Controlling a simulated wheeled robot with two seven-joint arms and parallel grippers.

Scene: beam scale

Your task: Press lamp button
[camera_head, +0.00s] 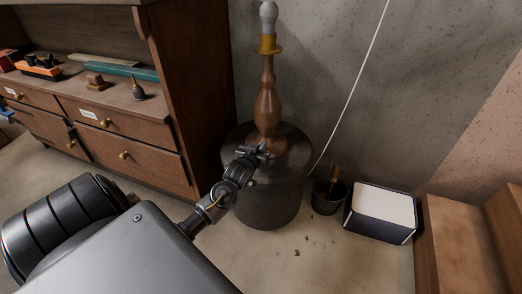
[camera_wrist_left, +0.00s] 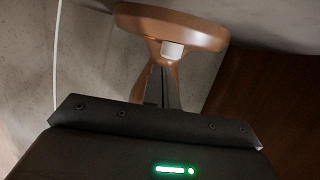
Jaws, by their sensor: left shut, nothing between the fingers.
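The lamp (camera_head: 267,98) has a turned brown wooden stem, a brass collar and a bare pale bulb (camera_head: 268,18). It stands upright on a dark round drum-like stand (camera_head: 268,200). Its brown base (camera_wrist_left: 195,28) fills the top of the left wrist view, with a small white button (camera_wrist_left: 173,50) on it. My left gripper (camera_head: 262,152) is shut and empty, close to the front of the lamp base. In the left wrist view its fingers (camera_wrist_left: 162,75) reach towards the button; I cannot tell if they touch it. My right gripper is not in view.
A wooden cabinet (camera_head: 186,95) with drawers stands left of the stand, with small items on its ledge. A white cord (camera_head: 350,100) hangs along the wall. A dark cup (camera_head: 328,196) and a white-topped box (camera_head: 382,212) are on the floor to the right.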

